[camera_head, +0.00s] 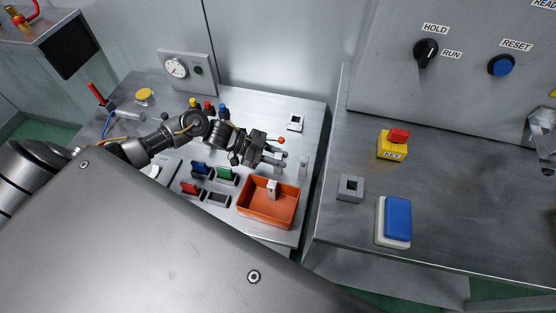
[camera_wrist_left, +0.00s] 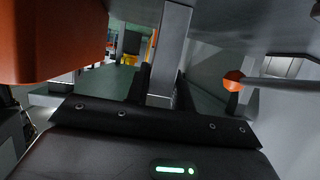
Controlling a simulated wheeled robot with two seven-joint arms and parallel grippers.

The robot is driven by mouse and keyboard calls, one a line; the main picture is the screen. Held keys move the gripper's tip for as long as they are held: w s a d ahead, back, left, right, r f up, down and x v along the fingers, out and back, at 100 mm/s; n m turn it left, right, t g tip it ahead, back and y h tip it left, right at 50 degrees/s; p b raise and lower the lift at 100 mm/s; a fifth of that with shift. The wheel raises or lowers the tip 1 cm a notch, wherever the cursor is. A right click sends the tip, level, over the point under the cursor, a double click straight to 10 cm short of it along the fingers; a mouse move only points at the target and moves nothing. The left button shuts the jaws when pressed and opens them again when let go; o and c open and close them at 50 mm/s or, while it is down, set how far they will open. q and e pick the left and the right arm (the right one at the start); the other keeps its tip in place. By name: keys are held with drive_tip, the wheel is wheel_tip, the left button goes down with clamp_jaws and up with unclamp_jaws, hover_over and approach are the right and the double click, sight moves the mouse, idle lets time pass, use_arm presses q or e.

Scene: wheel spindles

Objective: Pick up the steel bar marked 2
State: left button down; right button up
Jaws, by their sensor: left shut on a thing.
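My left gripper (camera_head: 278,157) is above the bench, just behind the orange bin (camera_head: 263,222). It is shut on a grey steel bar (camera_wrist_left: 172,50), which shows between the two dark fingers in the left wrist view. I cannot read a number on the held bar. The bar is hard to make out in the head view. Another pale block (camera_head: 271,188) stands upright in the orange bin, its marking too small to read. The orange bin also shows at the upper left of the left wrist view (camera_wrist_left: 50,40). My right gripper is not in view.
An orange-knobbed lever (camera_head: 281,140) is close to the left gripper and shows in the wrist view (camera_wrist_left: 233,80). Red, blue and green pieces in holders (camera_head: 225,174) lie left of the bin. A square socket block (camera_head: 350,187) and blue button (camera_head: 397,218) are on the right bench.

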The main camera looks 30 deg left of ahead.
use_arm(q)
drive_tip(key=shift+r, duration=0.65)
drive_tip(key=s+d+r, duration=0.9)
drive_tip(key=s+r, duration=0.1)
drive_tip(key=r, duration=0.1)
drive_tip(key=shift+d+r+b, duration=0.35)
drive_tip(key=shift+b, duration=0.1)
drive_tip(key=shift+s, duration=0.1)
